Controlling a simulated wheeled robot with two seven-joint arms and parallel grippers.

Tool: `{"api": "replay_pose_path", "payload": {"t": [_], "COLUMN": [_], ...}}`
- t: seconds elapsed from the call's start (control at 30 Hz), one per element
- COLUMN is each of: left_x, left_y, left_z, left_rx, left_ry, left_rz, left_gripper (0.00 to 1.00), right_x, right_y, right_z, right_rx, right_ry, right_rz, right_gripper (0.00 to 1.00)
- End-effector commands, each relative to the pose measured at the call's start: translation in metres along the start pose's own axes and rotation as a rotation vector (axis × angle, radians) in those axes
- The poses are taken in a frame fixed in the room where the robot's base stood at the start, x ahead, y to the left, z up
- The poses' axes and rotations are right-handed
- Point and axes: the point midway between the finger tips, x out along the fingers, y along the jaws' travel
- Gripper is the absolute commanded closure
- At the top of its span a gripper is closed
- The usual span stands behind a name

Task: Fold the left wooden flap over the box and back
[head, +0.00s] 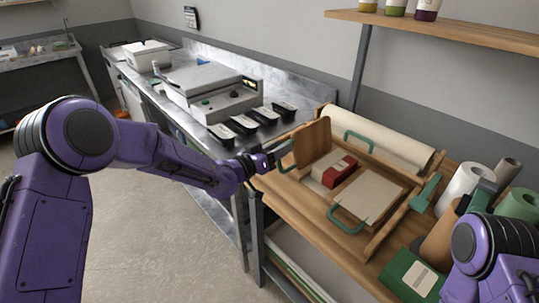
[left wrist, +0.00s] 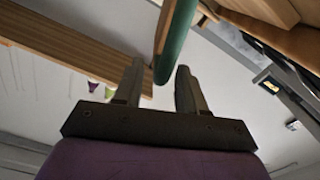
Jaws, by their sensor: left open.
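The left wooden flap (head: 312,142) stands raised at the left side of the wooden folding station, with a green handle (head: 287,161) on its outer side. My left gripper (head: 275,156) is open at the flap's handle. In the left wrist view, the green handle (left wrist: 178,45) reaches down between the tips of the open fingers (left wrist: 160,82); I cannot tell whether they touch it. My right arm is at the lower right; its gripper's finger state is unclear.
More green handles sit at the back (head: 358,141), front (head: 346,222) and right (head: 427,192) of the station. A paper roll (head: 385,140) lies behind. Standing rolls (head: 465,185) and a green box (head: 410,278) crowd the right. A shelf (head: 450,30) hangs above.

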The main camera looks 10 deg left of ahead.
Motion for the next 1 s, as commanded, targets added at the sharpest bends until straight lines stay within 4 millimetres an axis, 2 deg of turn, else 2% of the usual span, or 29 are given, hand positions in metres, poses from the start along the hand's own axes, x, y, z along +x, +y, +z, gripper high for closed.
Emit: {"api": "replay_pose_path", "payload": {"t": [0.1,0.3,0.43,0.67,0.7,0.77,0.8,0.87,0.97,1.0], "left_x": [-0.031,-0.071,-0.083,-0.084,-0.084,-0.086,-0.088,-0.099,-0.145,-0.176], "left_y": [-0.002,-0.001,-0.001,-0.001,-0.001,-0.003,-0.006,-0.017,-0.038,-0.044], "left_z": [0.004,0.002,0.001,0.001,0.001,0.008,0.023,0.062,0.167,0.212], "left_rx": [-0.004,-0.002,-0.002,-0.001,-0.001,-0.013,-0.039,-0.107,-0.269,-0.327], "left_ry": [0.002,0.001,0.000,0.000,-0.001,-0.011,-0.031,-0.087,-0.246,-0.323], "left_rz": [-0.002,-0.001,0.000,0.000,0.000,-0.011,-0.036,-0.109,-0.331,-0.445], "left_gripper": [0.60,0.60,0.60,0.60,0.66,0.86,0.99,1.00,1.00,1.00], "right_x": [0.013,0.021,0.023,0.022,0.022,0.022,0.022,0.022,0.022,0.022], "right_y": [-0.001,-0.002,-0.002,-0.002,-0.002,-0.002,-0.002,-0.002,-0.002,-0.002], "right_z": [0.005,0.009,0.009,0.009,0.009,0.009,0.009,0.009,0.009,0.009], "right_rx": [0.000,0.000,0.000,0.000,0.000,0.000,0.000,0.000,0.000,0.000], "right_ry": [0.000,0.000,0.000,0.000,0.000,0.000,0.000,0.000,0.000,0.000], "right_rz": [0.000,0.000,0.000,0.000,0.000,0.000,0.000,0.000,0.000,0.000], "right_gripper": [1.00,1.00,1.00,1.00,1.00,1.00,1.00,1.00,1.00,1.00]}}
